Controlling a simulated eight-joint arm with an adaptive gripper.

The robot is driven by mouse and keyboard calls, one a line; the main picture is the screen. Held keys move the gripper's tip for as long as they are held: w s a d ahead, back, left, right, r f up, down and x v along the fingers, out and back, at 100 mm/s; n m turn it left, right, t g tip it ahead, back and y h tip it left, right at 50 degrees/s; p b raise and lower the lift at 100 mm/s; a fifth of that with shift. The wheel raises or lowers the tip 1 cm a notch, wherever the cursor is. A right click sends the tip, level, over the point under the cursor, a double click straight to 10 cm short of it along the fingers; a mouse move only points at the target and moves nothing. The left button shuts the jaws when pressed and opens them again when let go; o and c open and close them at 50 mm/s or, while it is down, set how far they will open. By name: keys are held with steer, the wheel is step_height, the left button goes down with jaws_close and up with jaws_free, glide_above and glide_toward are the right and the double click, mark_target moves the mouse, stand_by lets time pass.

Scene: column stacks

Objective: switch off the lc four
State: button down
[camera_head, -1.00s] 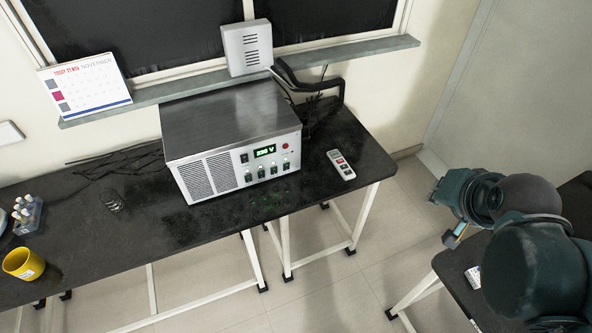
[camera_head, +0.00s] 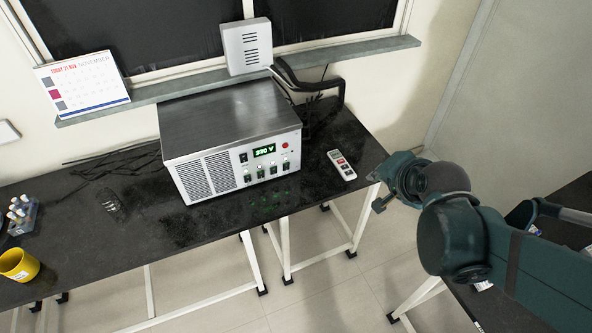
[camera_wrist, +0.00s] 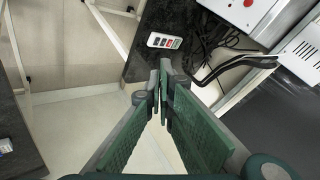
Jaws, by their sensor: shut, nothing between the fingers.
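A grey metal power unit (camera_head: 232,140) stands on the black bench, its front panel facing the room. The panel has a lit green display (camera_head: 264,150) reading 230 V, a red button (camera_head: 285,145), a black switch (camera_head: 243,157) and a lower row of several small switches, the rightmost one (camera_head: 285,166) below the red button. Switch labels and positions are too small to read. A corner of the unit shows in the wrist view (camera_wrist: 240,14). My gripper (camera_head: 378,207) is shut and empty, right of the unit beyond the bench's right end; its fingertips meet in the wrist view (camera_wrist: 160,72).
A white remote (camera_head: 342,165) lies on the bench (camera_head: 160,215) right of the unit. Black cables and a dark bracket (camera_head: 330,83) are behind it. A calendar (camera_head: 82,84) and white box (camera_head: 248,46) are at the sill. A yellow mug (camera_head: 18,265) stands far left. The bench front is clear.

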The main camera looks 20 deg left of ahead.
mark_target(286, 167)
steer(key=a+f+m+y+b, duration=0.1)
steer(key=a+f+m, duration=0.1)
steer(key=a+f, duration=0.4)
steer(key=a+f+m+y+b, duration=0.1)
steer(key=a+f, duration=0.5)
steer(key=a, duration=0.7)
steer(key=shift+s+m+g+y+b, duration=0.15)
steer(key=shift+m+g+y+b, duration=0.15)
steer(key=shift+m+y, duration=0.15)
steer(key=shift+a, duration=0.1)
steer(key=b+x, duration=0.2)
steer(key=x, duration=0.7)
steer(key=shift+a+f, duration=0.15)
steer(key=shift+f, duration=0.05)
steer(key=shift+w+a+b, duration=0.4)
steer(key=shift+w+a, duration=0.6)
steer(key=shift+w, duration=0.15)
steer(key=shift+w+a+r, duration=0.15)
steer(key=shift+w+a, duration=0.35)
steer(key=shift+w, duration=0.05)
